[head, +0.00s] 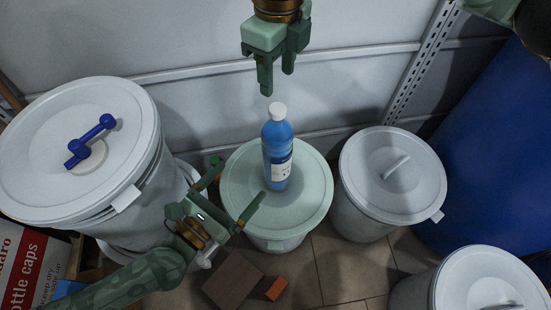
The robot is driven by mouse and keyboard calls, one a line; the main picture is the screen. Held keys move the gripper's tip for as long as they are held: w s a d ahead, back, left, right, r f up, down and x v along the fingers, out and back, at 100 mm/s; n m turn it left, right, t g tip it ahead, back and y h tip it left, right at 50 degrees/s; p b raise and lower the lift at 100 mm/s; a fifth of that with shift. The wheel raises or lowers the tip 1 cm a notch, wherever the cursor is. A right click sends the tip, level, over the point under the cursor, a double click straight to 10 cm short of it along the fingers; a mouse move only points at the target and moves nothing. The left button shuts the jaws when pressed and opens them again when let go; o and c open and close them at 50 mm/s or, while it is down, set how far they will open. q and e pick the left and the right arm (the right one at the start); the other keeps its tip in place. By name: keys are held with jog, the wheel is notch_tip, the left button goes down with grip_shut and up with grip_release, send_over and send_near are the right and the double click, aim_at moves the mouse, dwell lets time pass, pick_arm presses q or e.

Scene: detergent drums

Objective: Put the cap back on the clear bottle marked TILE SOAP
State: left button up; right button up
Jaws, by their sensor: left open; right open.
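A bottle with blue contents and a pale label (277,155) stands upright on the pale green lid of the middle drum (305,200). Its label is too small to read. A white cap (278,110) sits at the top of the bottle; I cannot tell whether it is screwed tight. My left gripper (240,180) is open and empty over the left part of the drum lid, left of the bottle, and not touching it. My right gripper (277,79) is open and empty, pointing down, just above the cap with a small gap.
A large white drum with a blue handle on its lid (50,150) stands left. A white drum (392,172) stands right, another (490,280) at lower right. A blue barrel (500,140) fills the right side. A brown block (232,282) and orange block (276,289) lie on the floor.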

aim_at(281, 136)
pick_arm(q)
jog(key=x, duration=1.6)
jog(key=shift+w+d, duration=0.1)
